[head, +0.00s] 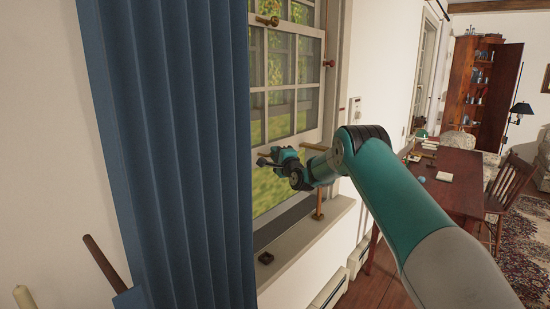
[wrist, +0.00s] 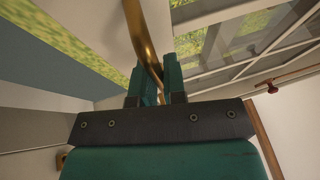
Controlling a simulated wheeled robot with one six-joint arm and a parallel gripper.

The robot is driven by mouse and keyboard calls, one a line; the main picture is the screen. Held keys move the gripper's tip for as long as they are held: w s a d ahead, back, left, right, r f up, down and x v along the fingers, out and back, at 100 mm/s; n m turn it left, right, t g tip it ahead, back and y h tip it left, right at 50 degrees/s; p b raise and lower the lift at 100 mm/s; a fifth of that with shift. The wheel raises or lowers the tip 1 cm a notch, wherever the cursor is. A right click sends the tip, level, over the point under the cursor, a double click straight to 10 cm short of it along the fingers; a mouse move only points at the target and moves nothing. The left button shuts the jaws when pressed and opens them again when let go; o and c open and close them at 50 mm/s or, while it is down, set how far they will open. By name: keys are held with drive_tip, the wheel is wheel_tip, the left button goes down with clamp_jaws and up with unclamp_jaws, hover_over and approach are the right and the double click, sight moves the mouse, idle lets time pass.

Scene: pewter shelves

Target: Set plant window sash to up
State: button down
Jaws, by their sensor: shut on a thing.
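The window sash (head: 295,123) is a pale frame with several panes. Its lower rail is well above the sill (head: 325,218), with a gap showing greenery between them. My gripper (head: 268,157) is at the level of that lower rail, in front of the window. In the wrist view, my gripper's two fingers (wrist: 155,82) are closed around a curved brass handle (wrist: 147,40). The sash panes (wrist: 235,40) show at upper right there. My gripper hides part of the handle and rail in the head view.
A blue curtain (head: 165,130) hangs close on the left and covers part of the window. A thin upright brass-coloured rod (head: 320,200) stands by the sill. A wooden desk (head: 450,180) and chair (head: 515,190) stand to the right.

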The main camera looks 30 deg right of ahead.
drive_tip(key=c, duration=1.2)
unclamp_jaws()
drive_tip(key=shift+f, duration=0.25)
drive_tip(key=s+f+b, duration=0.3)
drive_tip(key=s+b, duration=0.6)
drive_tip(key=s, duration=0.8)
drive_tip(key=shift+a+b, duration=0.35)
drive_tip(key=shift+a, duration=0.05)
